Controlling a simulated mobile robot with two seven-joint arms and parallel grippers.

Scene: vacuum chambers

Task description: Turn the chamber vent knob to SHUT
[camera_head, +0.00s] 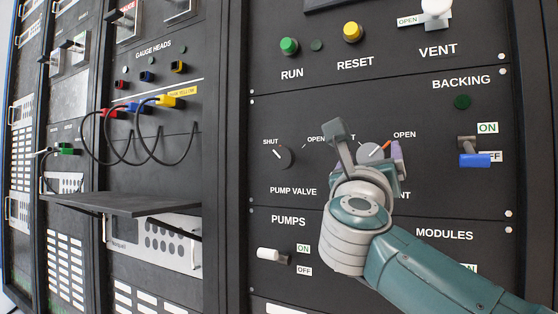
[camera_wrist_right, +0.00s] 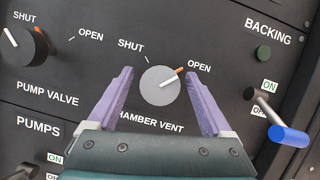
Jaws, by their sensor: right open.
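The chamber vent knob (camera_wrist_right: 160,86) is a round grey knob with a white and orange pointer line. In the right wrist view its pointer is turned toward OPEN, at the upper right; SHUT is printed at its upper left. In the head view the knob (camera_head: 370,153) is partly hidden behind my right gripper. My right gripper (camera_head: 368,146) is open, with its purple-padded fingers on either side of the knob; in the wrist view (camera_wrist_right: 158,88) a gap shows between each finger and the knob. I cannot tell whether the fingertips reach its depth. My left gripper is not in view.
The pump valve knob (camera_head: 284,157) is to the left on the same black panel. The backing switch (camera_head: 474,158) with a blue handle juts out at right. The pumps switch (camera_head: 272,255) is below left. A dark shelf (camera_head: 120,203) sticks out at far left.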

